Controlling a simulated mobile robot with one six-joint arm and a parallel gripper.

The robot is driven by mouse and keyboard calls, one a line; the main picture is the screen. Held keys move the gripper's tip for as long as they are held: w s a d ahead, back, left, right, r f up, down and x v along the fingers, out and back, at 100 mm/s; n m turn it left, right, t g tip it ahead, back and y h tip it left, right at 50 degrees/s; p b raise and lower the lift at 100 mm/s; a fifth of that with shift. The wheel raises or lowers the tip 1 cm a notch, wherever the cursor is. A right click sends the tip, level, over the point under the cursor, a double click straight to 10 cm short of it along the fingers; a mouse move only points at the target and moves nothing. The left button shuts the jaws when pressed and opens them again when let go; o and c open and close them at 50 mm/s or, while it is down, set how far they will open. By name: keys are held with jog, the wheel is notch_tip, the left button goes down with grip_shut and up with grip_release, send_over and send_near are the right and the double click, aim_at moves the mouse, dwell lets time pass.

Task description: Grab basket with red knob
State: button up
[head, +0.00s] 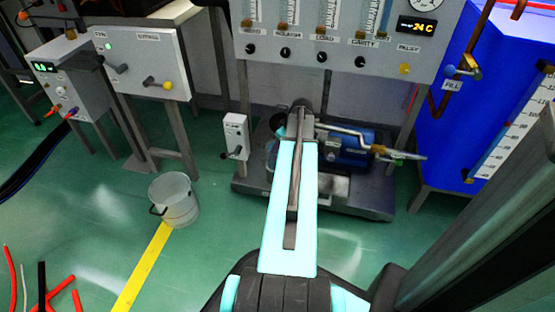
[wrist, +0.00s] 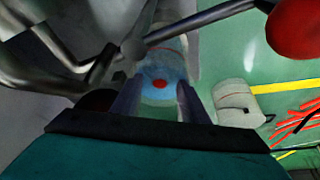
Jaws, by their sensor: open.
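In the wrist view, the two dark fingers of my gripper (wrist: 157,103) stand apart. Between and beyond them is a pale blue, rounded thing (wrist: 160,96) with a small red knob (wrist: 160,84) facing me. It may be the basket with the red knob, but its full shape is hidden. I cannot tell how far it is from the fingertips; nothing looks gripped. In the head view, my arm reaches forward toward the pump stand, and neither my fingers nor the red knob can be made out.
Metal rods cross close to my gripper, with a large red ball (wrist: 297,28) at upper right. A whitish bucket (head: 174,201) stands on the green floor, also in the wrist view (wrist: 238,104). A pump base (head: 360,200) and blue tank (head: 425,110) stand ahead.

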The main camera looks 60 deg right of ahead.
grip_shut()
jog(key=shift+r, duration=0.1)
notch_tip(320, 180, up, 18)
jog(key=p, duration=0.6)
dwell(0.8)
